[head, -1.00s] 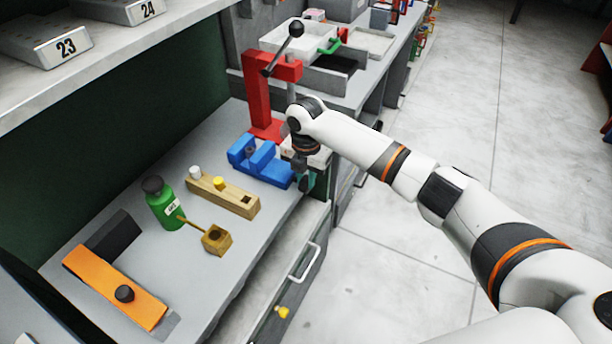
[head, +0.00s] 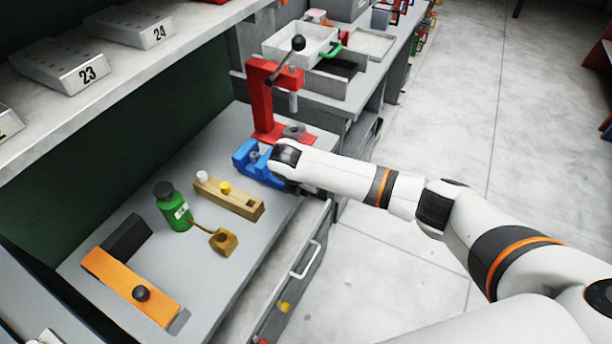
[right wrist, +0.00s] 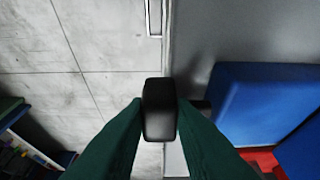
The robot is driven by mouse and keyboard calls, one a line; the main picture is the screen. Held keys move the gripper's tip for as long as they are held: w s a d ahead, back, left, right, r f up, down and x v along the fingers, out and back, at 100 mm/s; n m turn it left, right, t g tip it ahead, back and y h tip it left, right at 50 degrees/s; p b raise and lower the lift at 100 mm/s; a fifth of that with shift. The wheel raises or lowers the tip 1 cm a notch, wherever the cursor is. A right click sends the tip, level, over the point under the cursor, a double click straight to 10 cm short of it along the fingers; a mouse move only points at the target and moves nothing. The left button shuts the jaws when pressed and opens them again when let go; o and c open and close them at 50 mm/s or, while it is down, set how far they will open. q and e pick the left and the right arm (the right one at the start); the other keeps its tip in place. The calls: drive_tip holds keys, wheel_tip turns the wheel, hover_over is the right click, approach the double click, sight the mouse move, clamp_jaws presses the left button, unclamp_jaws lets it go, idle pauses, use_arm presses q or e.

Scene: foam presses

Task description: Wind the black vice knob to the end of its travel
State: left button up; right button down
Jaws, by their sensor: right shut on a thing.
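The blue vice (head: 246,152) stands on the bench near its front edge, in front of the red press. In the right wrist view its blue body (right wrist: 262,92) is at the right. The black vice knob (right wrist: 159,110) is in the middle of that view, with a short dark shaft running from it toward the vice. My right gripper (right wrist: 160,122) has its two green fingers on either side of the knob and is shut on it. In the head view my right wrist hides the knob and the fingers. My left gripper is not in view.
The red press (head: 262,98) with a black-knobbed lever stands behind the vice. A wooden block (head: 229,198) with pegs, a green bottle (head: 175,209) and an orange bar (head: 125,288) lie nearer on the bench. A drawer handle (head: 305,260) is below the bench edge.

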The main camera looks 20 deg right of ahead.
drive_tip(key=shift+s+a+t+h+p, duration=0.15)
drive_tip(key=shift+t+h+p, duration=0.45)
drive_tip(key=shift+t+h, duration=0.2)
drive_tip(key=shift+f, duration=0.1)
drive_tip(key=c, duration=1.2)
unclamp_jaws()
drive_tip(key=shift+c, duration=0.2)
drive_tip(key=v, duration=1.2)
drive_tip(key=shift+b, duration=0.45)
drive_tip(key=shift+o, duration=0.2)
